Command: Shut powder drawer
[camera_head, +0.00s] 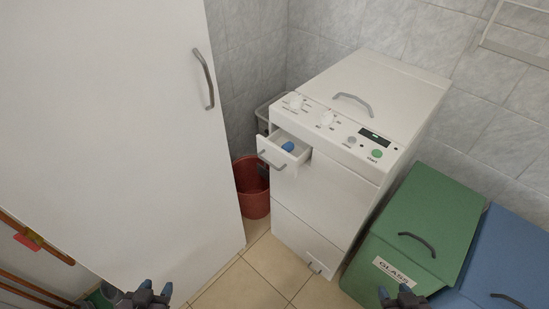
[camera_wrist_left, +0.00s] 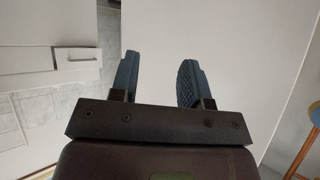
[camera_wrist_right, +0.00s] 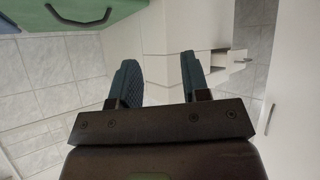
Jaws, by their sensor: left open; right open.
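The powder drawer (camera_head: 270,156) juts out from the upper left front of the white washing machine (camera_head: 325,190). It stands open, with a grey handle on its front and a blue item (camera_head: 288,146) inside. The drawer also shows in the right wrist view (camera_wrist_right: 226,62), beyond the fingers. My left gripper (camera_head: 148,288) is open and empty at the bottom of the head view, below and left of the drawer and well apart from it. My right gripper (camera_head: 402,291) is open and empty at the bottom right, in front of the green bin, also apart from the drawer.
A tall white cabinet door (camera_head: 120,130) with a grey handle fills the left. A red bucket (camera_head: 252,188) stands between it and the machine. A green bin (camera_head: 420,230) labelled GLASS and a blue bin (camera_head: 510,250) stand at right. Tiled floor (camera_head: 250,285) is free in front.

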